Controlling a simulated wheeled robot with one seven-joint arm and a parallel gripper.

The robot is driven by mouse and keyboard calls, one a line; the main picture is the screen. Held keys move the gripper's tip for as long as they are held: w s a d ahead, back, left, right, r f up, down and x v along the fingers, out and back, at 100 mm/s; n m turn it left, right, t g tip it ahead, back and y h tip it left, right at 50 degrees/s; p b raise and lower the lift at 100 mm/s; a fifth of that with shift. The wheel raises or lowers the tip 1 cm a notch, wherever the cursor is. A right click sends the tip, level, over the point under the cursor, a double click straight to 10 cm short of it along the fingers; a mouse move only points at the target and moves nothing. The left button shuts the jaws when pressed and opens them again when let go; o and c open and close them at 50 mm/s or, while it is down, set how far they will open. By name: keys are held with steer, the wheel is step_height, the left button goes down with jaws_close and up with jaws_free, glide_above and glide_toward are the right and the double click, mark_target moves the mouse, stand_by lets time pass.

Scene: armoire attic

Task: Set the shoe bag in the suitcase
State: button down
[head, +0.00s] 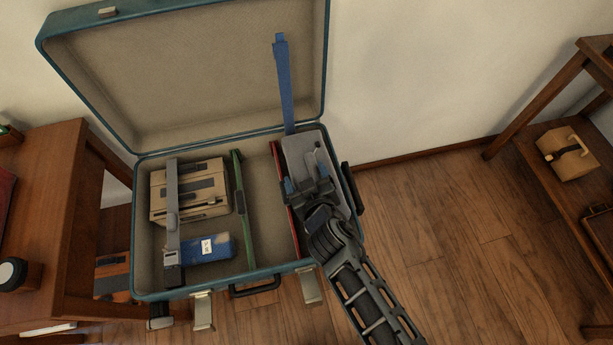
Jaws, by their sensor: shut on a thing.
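The suitcase (330,75) stands open, with a teal shell and beige lining and its lid raised at the back. A grey bag with rounded corners (297,150), which looks like the shoe bag, is in the right-hand part of the suitcase, right of a thin red divider (279,180). My gripper (312,178) is over this bag from above, shut on it. My gripper and wrist cover its middle and front, so the exact grip and whether it rests on the floor of the case are hidden.
A tan packed box (215,185) and a blue packet (212,249) lie left of a green divider (240,200), under a grey strap (172,220). A blue strap (285,90) stands up at the back right.

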steer(key=shift+f, duration=0.35)
jaws_free()
steer(key=shift+s+d+f+b, duration=0.1)
steer(key=shift+s+f+b, duration=0.1)
steer(key=shift+b, duration=0.1)
steer(key=shift+r, duration=0.1)
steer(key=shift+w+r+p, duration=0.15)
steer(key=shift+r+p, duration=0.35)
steer(key=shift+p, duration=0.3)
steer(key=v, duration=1.2)
steer(key=shift+r, duration=0.2)
